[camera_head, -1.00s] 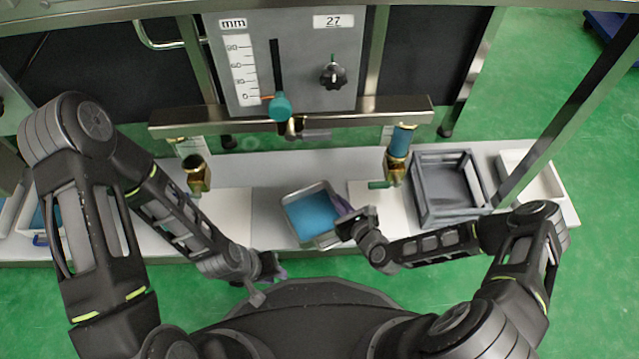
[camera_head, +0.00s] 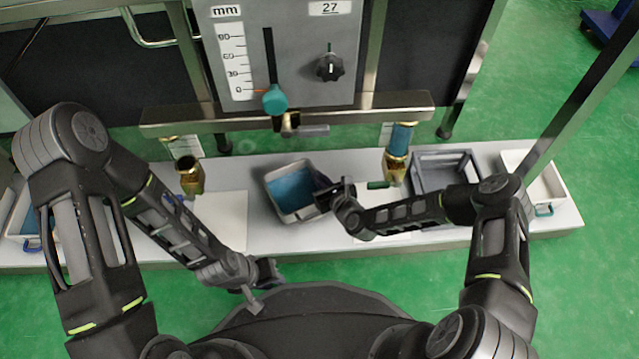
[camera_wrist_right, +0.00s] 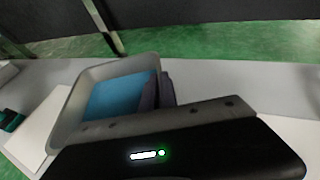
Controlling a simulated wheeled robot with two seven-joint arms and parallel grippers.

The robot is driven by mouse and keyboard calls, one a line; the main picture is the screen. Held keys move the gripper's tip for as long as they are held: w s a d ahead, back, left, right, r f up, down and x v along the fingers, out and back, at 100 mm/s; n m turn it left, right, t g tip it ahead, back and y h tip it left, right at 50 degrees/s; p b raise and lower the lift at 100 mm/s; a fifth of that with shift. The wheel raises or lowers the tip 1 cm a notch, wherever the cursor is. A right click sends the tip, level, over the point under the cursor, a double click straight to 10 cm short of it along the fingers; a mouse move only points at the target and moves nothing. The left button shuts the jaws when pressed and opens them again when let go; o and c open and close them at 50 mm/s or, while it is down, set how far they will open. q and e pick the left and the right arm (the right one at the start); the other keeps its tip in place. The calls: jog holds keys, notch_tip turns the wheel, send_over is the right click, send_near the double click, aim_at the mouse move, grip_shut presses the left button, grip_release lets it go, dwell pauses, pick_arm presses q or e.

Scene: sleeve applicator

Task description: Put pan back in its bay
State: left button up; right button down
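The pan (camera_head: 299,213) is a grey, open tray with a blue inside, turned slightly at the middle of the bench. My right gripper (camera_head: 325,193) is shut on the pan's right wall. In the right wrist view, the fingers (camera_wrist_right: 157,92) meet the near right side of the pan (camera_wrist_right: 72,112). I cannot tell whether the pan touches the bench or hangs just above it. My left gripper (camera_head: 262,275) is low in front of the bench, apart from the pan; its fingers are too small to read. No bay is clearly marked for the pan.
A grey frame-like bin (camera_head: 444,153) and a white tray (camera_head: 553,187) stand on the right. Brass fittings (camera_head: 190,177) and (camera_head: 396,165) hang from the steel bar (camera_head: 360,110) either side of the pan. White plates (camera_head: 222,220) lie on the bench (camera_head: 265,232); bare bench surrounds the pan.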

notch_tip(320, 180, down, 2)
jog(key=shift+f+b, duration=0.2)
jog(key=shift+b, duration=0.1)
pick_arm(q)
jog(key=shift+w+f, duration=0.1)
jog(key=shift+f, duration=0.45)
pick_arm(e)
jog(key=shift+r, duration=0.1)
jog(key=shift+f, duration=0.3)
pick_arm(q)
jog(key=shift+f, duration=0.2)
pick_arm(e)
jog(key=c, duration=1.7)
grip_release()
jog(key=shift+r, duration=0.1)
pick_arm(q)
jog(key=shift+r, duration=0.1)
